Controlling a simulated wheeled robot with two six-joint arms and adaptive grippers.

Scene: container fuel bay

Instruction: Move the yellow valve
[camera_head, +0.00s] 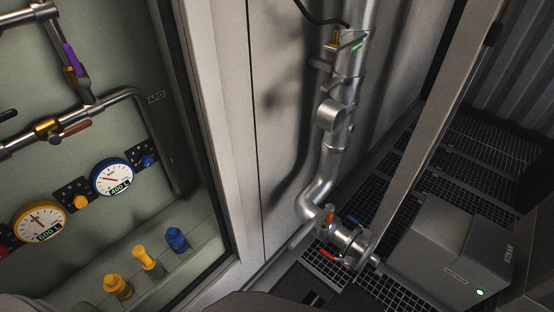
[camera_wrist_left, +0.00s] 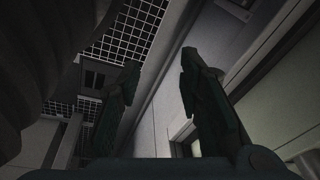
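In the head view, a valve with a yellow-gold body (camera_head: 47,127) sits on the metal pipe at the left, with a brownish-red handle lying along the pipe. Two yellow knob-like fittings (camera_head: 147,258) also stand on the ledge at the lower left, so I cannot tell for certain which is the task's yellow valve. My left gripper (camera_wrist_left: 160,58) shows only in the left wrist view. Its two dark fingers are apart with nothing between them, facing a wall and floor grating. No yellow valve shows in that view. My right gripper is in neither view.
A yellow gauge (camera_head: 38,222) and a blue gauge (camera_head: 113,177) are on the recessed panel. A blue fitting (camera_head: 177,238) stands on the ledge. A pale frame post (camera_head: 218,130) borders the recess. A large pipe (camera_head: 333,155) and a grey box (camera_head: 440,250) are to the right.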

